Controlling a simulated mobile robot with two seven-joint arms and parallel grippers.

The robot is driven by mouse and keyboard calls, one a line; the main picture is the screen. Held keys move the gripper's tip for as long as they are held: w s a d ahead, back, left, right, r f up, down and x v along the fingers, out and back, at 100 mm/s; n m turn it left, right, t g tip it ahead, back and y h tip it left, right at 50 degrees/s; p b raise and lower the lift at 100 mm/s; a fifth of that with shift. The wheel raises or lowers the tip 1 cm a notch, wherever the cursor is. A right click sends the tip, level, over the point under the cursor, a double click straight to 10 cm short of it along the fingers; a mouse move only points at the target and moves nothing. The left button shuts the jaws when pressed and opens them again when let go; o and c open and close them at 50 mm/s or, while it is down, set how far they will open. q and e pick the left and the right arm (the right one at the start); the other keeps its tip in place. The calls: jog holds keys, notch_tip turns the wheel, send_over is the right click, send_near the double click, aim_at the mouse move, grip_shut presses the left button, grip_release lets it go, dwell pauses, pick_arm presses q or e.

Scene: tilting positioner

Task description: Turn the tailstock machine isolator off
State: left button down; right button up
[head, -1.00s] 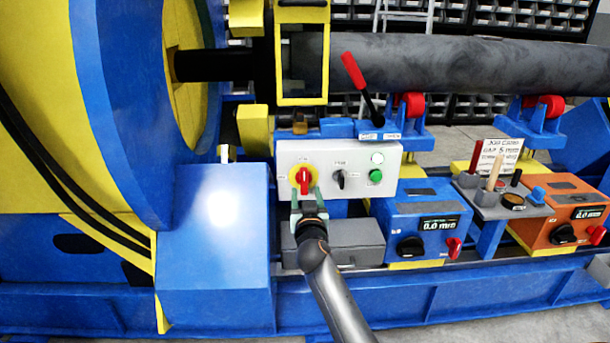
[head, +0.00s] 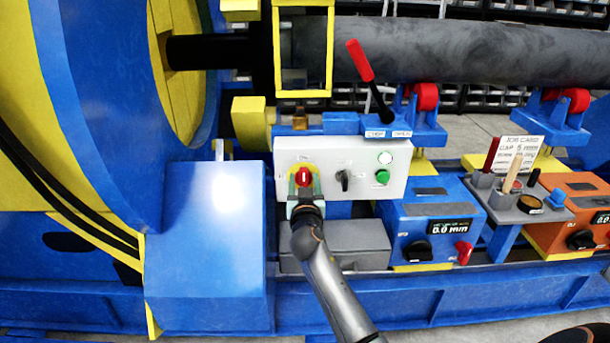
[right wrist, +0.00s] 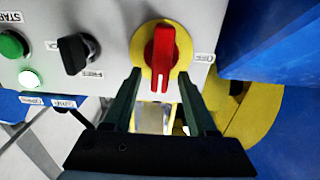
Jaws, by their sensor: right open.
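The tailstock isolator (head: 304,176) is a red rotary handle on a yellow round plate, at the left end of a light grey control panel (head: 327,158). In the right wrist view the red handle (right wrist: 162,58) stands lengthwise in the picture, its white mark at the lower end, towards my gripper. An OFF label (right wrist: 204,58) sits to the handle's right there. My right gripper (head: 304,190) is open, its fingers to either side of the handle's line. I cannot tell whether they touch it. My left gripper is not in view.
A black selector (head: 344,177) and green button (head: 382,177) sit right of the isolator. A red-tipped lever (head: 360,62) rises above the panel. A grey box (head: 345,240) is below, a blue block (head: 268,240) to the left and a blue unit with a display (head: 430,210) to the right.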

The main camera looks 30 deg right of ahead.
jog(key=shift+w+d, duration=0.2)
jog(key=shift+w, duration=0.05)
grip_shut()
dwell(0.5)
